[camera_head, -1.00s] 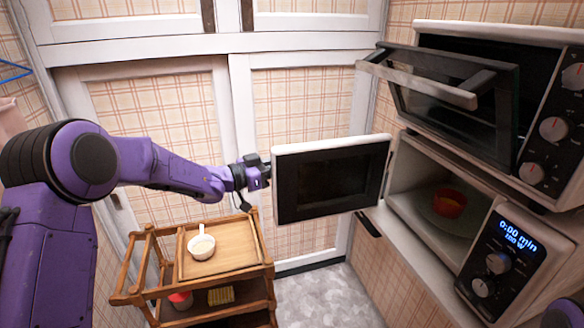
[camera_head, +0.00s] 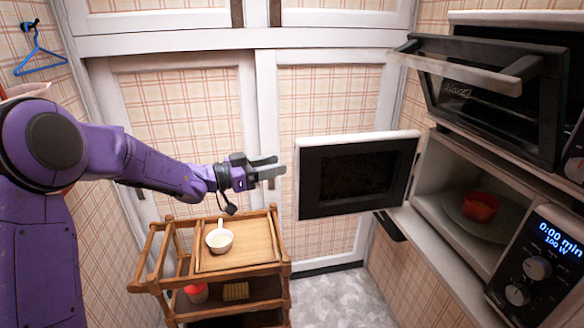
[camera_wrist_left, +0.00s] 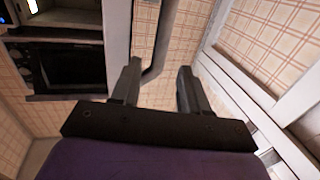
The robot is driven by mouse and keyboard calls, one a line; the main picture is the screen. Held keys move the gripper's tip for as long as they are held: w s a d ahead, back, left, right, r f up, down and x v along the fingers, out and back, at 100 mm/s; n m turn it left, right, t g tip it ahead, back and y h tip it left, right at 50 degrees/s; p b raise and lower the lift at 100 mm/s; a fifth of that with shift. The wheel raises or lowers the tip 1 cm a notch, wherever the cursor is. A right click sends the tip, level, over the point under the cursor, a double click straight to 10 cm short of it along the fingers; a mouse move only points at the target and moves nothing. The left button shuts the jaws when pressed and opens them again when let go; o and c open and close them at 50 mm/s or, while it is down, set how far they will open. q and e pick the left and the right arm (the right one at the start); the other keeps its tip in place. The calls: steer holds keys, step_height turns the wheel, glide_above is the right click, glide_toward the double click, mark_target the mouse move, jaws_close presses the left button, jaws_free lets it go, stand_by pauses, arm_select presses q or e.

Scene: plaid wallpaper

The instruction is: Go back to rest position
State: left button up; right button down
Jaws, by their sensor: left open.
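My left gripper (camera_head: 268,170) is open and empty, held in the air just left of the open microwave door (camera_head: 357,174). A small gap shows between its fingertips and the door's edge. In the left wrist view the two fingers (camera_wrist_left: 157,90) are apart with nothing between them. The microwave (camera_head: 455,185) stands with its door swung wide open, and a red bowl (camera_head: 481,206) sits on the plate inside. My right gripper is not in view.
A blue hanger (camera_head: 38,62) hangs at the left. Grey floor (camera_head: 330,297) is clear right of the cart.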

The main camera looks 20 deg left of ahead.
arm_select(q)
steer(key=shift+s+a, duration=0.45)
steer(key=shift+s, duration=0.15)
